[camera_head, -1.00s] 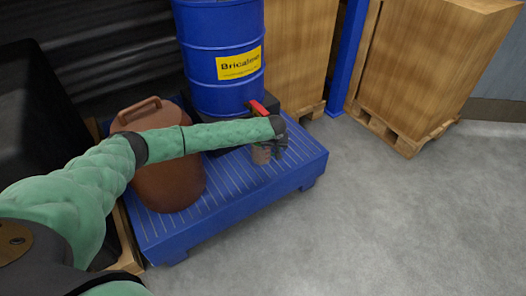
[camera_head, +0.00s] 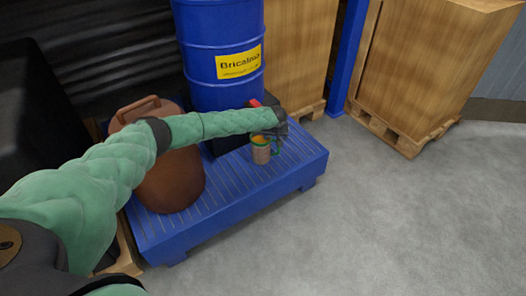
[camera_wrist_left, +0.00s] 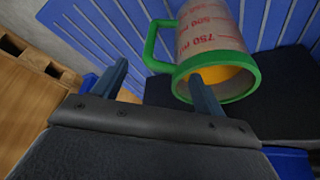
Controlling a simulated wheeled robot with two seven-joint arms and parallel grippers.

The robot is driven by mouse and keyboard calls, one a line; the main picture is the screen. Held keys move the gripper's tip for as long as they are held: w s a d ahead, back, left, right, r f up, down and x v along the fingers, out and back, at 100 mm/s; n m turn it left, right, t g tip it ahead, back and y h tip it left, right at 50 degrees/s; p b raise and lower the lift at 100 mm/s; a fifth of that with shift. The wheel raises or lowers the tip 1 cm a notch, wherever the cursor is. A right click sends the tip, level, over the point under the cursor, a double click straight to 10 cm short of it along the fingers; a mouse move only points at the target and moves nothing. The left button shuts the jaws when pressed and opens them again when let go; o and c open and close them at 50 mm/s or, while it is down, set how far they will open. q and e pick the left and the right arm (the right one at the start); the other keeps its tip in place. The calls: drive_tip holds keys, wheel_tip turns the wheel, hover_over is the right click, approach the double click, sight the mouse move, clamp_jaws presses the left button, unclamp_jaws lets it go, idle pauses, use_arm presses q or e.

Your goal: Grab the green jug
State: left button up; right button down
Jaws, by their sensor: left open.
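The green jug (camera_head: 262,153) is a small measuring jug with a green rim and handle, a pale body with red marks, and orange contents. It stands on the blue slatted platform, in front of the blue drum. In the left wrist view the jug (camera_wrist_left: 212,35) is at the top centre, its handle to the left. My left gripper (camera_head: 279,132) is above the jug, partly covering its top. Its fingers (camera_wrist_left: 158,72) are open with nothing clamped; one overlaps the jug's mouth, the other is left of the handle. I cannot tell whether they touch. My right gripper is not in view.
The blue platform (camera_head: 232,212) carries a brown lidded container (camera_head: 172,185) beneath my left arm and a blue drum (camera_head: 222,50) behind the jug. A red-handled tap sits by my gripper. Wooden crates (camera_head: 420,65) stand at the back right. The grey floor at right is clear.

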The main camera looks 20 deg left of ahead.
use_arm(q)
clamp_jaws()
idle(0.3)
drive_tip(key=shift+r, duration=0.15)
